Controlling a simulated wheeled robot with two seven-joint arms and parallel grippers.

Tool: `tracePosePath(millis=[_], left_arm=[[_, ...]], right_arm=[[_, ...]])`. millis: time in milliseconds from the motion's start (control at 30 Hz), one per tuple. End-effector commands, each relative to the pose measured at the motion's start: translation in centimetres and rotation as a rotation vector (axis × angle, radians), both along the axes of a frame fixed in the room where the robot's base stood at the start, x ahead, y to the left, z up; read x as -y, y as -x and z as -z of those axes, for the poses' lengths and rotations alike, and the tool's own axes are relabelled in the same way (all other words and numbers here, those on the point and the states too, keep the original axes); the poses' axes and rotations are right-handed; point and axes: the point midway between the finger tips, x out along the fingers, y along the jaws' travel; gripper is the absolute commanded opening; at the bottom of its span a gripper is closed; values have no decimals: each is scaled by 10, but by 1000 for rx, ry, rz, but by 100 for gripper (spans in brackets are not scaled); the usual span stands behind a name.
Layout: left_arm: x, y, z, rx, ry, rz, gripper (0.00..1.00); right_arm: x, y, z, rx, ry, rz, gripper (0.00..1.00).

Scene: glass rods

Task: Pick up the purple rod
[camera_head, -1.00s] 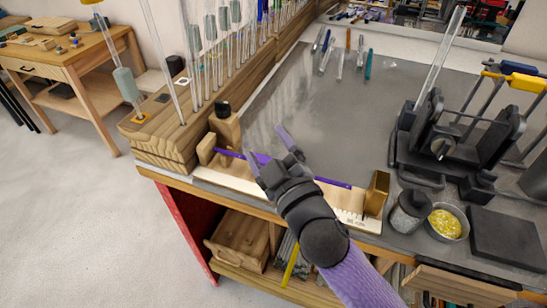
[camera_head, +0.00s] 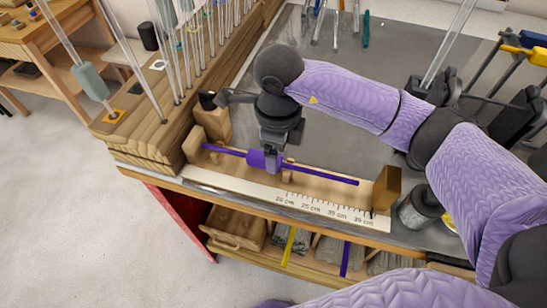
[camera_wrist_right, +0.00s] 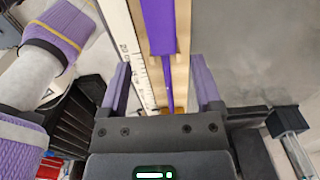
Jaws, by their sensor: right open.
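The purple rod (camera_head: 330,178) lies lengthwise on a pale wooden measuring board, with a thicker purple section near its middle. In the right wrist view the rod (camera_wrist_right: 158,22) runs down the picture between my finger pads. My right gripper (camera_head: 268,160) points down over the rod's middle and hides part of it. In the right wrist view the right gripper (camera_wrist_right: 160,75) is open, with one purple finger on each side of the rod. I cannot tell whether either finger touches it. My left gripper is not in view.
The measuring board (camera_head: 240,184) has a block at each end, the right one brown (camera_head: 386,188). A wooden rack (camera_head: 150,135) of upright glass rods stands left. Dark burner-like equipment (camera_head: 510,115) and a small cup (camera_head: 420,208) stand right. Bare grey worktop lies behind.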

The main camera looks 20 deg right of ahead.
Motion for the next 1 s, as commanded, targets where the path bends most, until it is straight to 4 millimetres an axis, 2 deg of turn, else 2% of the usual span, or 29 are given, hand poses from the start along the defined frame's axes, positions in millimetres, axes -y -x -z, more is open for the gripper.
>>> tracePosePath(millis=[100,200,433,800,833,1000], left_arm=[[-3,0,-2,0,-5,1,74],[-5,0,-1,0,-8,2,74],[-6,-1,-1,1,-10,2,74],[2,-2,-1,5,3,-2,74],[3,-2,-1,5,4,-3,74],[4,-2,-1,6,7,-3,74]], right_arm=[[1,-4,25,-6,0,0,82],[1,-4,38,-3,-2,0,82],[1,-4,40,0,-4,-1,82],[0,-4,40,-1,-4,-1,4],[0,-4,40,0,-4,-1,0],[0,-4,40,-1,-4,-1,0]])
